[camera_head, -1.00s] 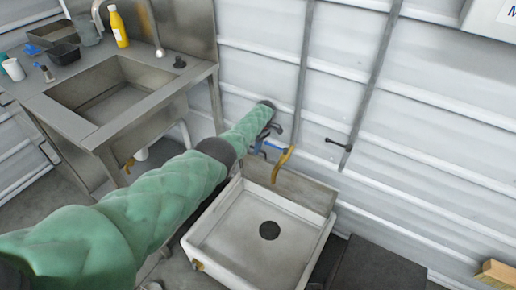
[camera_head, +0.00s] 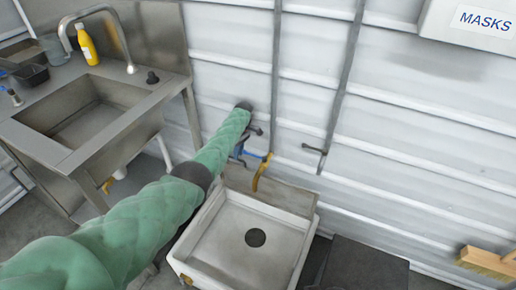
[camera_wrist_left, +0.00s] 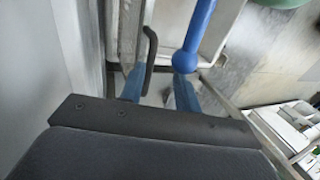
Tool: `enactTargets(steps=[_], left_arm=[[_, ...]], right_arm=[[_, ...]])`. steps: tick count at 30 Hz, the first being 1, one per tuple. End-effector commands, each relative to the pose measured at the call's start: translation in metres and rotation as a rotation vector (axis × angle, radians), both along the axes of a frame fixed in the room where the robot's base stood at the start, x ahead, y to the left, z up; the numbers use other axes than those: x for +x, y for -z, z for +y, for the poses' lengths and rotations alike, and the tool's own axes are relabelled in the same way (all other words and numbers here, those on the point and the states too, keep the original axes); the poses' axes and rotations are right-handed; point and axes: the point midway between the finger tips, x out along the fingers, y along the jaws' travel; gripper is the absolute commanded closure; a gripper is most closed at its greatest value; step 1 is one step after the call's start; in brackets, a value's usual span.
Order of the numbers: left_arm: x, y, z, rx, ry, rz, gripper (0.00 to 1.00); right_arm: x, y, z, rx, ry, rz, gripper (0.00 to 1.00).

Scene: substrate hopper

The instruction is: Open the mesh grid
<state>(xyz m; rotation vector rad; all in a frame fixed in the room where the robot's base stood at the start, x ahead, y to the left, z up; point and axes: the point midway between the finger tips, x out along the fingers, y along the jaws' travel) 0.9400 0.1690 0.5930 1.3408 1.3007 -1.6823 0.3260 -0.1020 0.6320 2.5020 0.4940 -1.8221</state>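I cannot make out a mesh grid in either view. My left arm, in a green sleeve, reaches to the wall above a low white basin (camera_head: 296,246). My left gripper (camera_head: 241,152) is at the wall, above the basin's back left corner and left of a yellow tap spout (camera_head: 262,172). In the left wrist view its two blue fingers (camera_wrist_left: 158,90) stand apart. A dark bent handle (camera_wrist_left: 150,52) and a blue rod with a round end (camera_wrist_left: 196,35) lie just beyond them. Nothing is clearly gripped. My right gripper is out of view.
A steel sink table (camera_head: 150,100) with a yellow bottle (camera_head: 86,45) stands at the left. A dark wall handle (camera_head: 315,150) is right of the tap. A wooden brush (camera_head: 487,262) is at the lower right. A MASKS box (camera_head: 440,22) hangs upper right.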

Motion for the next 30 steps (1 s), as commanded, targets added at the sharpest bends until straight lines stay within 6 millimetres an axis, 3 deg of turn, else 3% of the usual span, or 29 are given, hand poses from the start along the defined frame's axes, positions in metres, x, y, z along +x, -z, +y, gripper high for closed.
enactTargets(steps=[12,18,30], left_arm=[[-0.025,-0.039,-0.068,-0.003,0.002,-0.001,0.67],[-0.033,-0.054,-0.09,-0.002,0.001,-0.001,0.67],[-0.037,-0.062,-0.1,-0.001,0.0,0.001,0.67]], right_arm=[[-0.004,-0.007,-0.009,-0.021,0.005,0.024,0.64],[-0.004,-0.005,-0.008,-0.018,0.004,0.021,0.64],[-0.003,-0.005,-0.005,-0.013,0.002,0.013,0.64]])
